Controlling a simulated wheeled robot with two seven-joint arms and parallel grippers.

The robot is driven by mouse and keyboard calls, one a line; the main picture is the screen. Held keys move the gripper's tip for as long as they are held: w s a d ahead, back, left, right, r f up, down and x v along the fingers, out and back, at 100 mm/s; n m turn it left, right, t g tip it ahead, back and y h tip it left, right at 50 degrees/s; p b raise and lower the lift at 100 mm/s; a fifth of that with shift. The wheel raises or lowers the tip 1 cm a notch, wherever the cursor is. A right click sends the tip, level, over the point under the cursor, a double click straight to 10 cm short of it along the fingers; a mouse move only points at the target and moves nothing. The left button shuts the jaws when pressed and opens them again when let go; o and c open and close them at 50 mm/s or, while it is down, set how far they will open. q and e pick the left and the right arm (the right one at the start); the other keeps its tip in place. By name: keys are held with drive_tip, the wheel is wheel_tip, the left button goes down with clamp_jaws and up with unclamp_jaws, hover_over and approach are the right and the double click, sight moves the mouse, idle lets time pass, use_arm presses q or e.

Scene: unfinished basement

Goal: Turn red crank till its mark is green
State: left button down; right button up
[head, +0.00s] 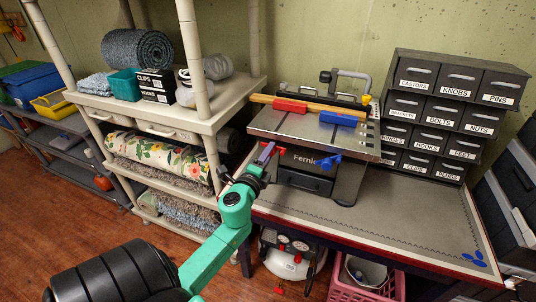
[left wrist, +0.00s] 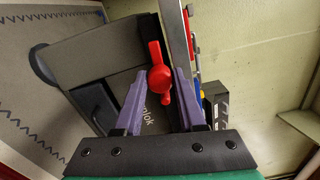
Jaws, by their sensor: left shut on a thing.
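A grey bench machine (head: 316,135) with a name label stands on the workbench. On its front are a red crank (head: 281,151) at the left and a blue crank (head: 328,162) to the right. My left gripper (head: 267,152) reaches the red crank from the left. In the left wrist view its purple fingers (left wrist: 159,84) are on either side of the red crank (left wrist: 159,78), shut on it. The crank's arm points up in that view. I cannot make out a mark on or by the crank. My right gripper is not in view.
A wooden strip (head: 300,103), a red block (head: 290,106) and a blue block (head: 338,118) lie on the machine's top. Labelled drawers (head: 440,115) stand to the right. A cream shelf unit (head: 225,115) stands close left of my arm. The workbench's front right (head: 410,220) is clear.

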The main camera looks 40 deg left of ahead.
use_arm(q)
drive_tip(key=c, duration=0.5)
unclamp_jaws()
drive_tip(key=shift+s, duration=0.1)
drive_tip(key=b+v, duration=0.5)
drive_tip(key=v, duration=0.9)
drive_tip(key=shift+s+d, duration=0.2)
